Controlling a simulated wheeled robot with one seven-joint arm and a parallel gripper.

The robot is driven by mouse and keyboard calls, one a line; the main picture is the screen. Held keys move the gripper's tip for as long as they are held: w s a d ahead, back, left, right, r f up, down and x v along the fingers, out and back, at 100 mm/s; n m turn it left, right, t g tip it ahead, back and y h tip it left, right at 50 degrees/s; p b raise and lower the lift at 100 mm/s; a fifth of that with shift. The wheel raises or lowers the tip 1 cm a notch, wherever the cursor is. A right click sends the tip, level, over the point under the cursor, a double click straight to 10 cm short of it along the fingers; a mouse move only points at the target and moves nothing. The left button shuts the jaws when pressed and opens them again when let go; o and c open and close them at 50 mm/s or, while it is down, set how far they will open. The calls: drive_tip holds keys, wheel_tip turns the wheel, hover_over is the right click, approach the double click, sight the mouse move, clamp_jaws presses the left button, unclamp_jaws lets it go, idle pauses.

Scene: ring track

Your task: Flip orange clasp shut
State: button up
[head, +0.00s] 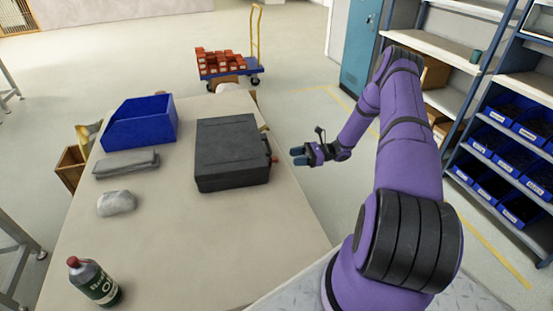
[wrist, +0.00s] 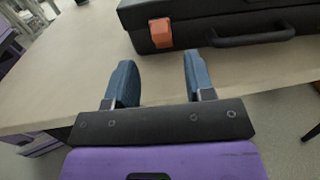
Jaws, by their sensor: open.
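A dark grey case (head: 229,150) lies flat and closed on the table. Its side with a black handle (wrist: 249,37) shows in the wrist view. An orange clasp (wrist: 160,33) sits on that side of the case (wrist: 196,16), left of the handle; whether it is latched I cannot tell. In the head view a small orange-red spot on the case's right side (head: 274,159) is likely the clasp. My gripper (head: 299,156) is just right of the case, off the table's edge. In the wrist view my gripper (wrist: 155,80) has its two blue fingers apart and empty, short of the clasp.
On the table (head: 175,245) are a blue bin (head: 140,124), a grey folded cloth (head: 127,164), a pale lump (head: 117,203) and a bottle (head: 94,282). A trolley with red items (head: 222,63) stands behind. Shelves with blue bins (head: 506,150) stand at right.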

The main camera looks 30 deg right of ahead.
sight(277, 158)
drive_tip(key=x, duration=0.7)
drive_tip(key=shift+w+a, duration=0.1)
drive_tip(key=shift+a, duration=0.25)
clamp_jaws()
